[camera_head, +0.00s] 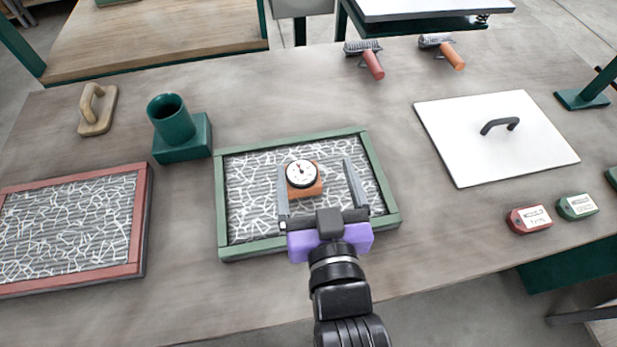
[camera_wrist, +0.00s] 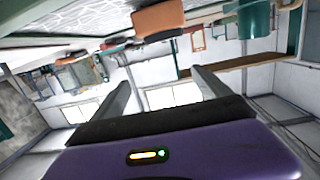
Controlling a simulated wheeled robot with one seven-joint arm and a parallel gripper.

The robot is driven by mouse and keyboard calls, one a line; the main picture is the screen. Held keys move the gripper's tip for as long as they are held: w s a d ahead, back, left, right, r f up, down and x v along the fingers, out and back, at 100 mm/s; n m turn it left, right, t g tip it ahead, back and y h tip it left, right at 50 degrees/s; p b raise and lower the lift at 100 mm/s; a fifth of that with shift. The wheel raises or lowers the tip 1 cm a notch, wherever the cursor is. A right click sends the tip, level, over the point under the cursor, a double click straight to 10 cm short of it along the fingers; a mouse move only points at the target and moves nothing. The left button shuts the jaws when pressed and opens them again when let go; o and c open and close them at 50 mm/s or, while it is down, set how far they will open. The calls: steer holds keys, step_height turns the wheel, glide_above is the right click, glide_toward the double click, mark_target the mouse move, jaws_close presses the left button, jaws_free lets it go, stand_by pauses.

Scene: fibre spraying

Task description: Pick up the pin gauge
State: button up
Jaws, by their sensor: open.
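The pin gauge has a round white dial with a black rim (camera_head: 301,174) on an orange-brown block (camera_head: 306,190). It rests on the white-veined panel inside the green frame (camera_head: 373,158). In the wrist view its brown block (camera_wrist: 158,18) shows at the top centre, off the line between my fingertips; its dial face is not visible there. My gripper (camera_head: 315,167) is open and empty, with one finger to each side of the gauge in the head view. In the wrist view my gripper (camera_wrist: 160,77) also shows spread fingers with nothing between them.
A red-framed panel (camera_head: 143,215) lies at left. A green cup on a block (camera_head: 180,140) and a beige-handled float (camera_head: 97,112) stand behind. A white board (camera_head: 480,150) with a black handle lies right. Two rollers (camera_head: 372,62) lie at the back; red (camera_head: 528,219) and green (camera_head: 577,207) labelled blocks sit right.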

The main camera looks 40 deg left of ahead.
mark_target(303, 189)
steer(key=f+g, duration=0.1)
steer(key=f, duration=0.1)
steer(key=a+f+h, duration=0.1)
steer(key=s+f+g, duration=0.1)
steer(key=f, duration=0.1)
steer(key=shift+a+f+n+g+h, duration=0.3)
steer(key=shift+a+n+h, duration=0.05)
steer(key=shift+n+h, duration=0.05)
steer(key=shift+a+f, duration=0.15)
steer(key=shift+f, duration=0.05)
steer(key=x, duration=0.7)
steer(key=shift+w+p, duration=0.25)
steer(key=shift+p, duration=0.15)
steer(key=shift+c, duration=0.2)
steer(key=c, duration=1.4)
steer(key=shift+r, duration=0.15)
steer(key=c, duration=0.5)
steer(key=shift+o, duration=0.2)
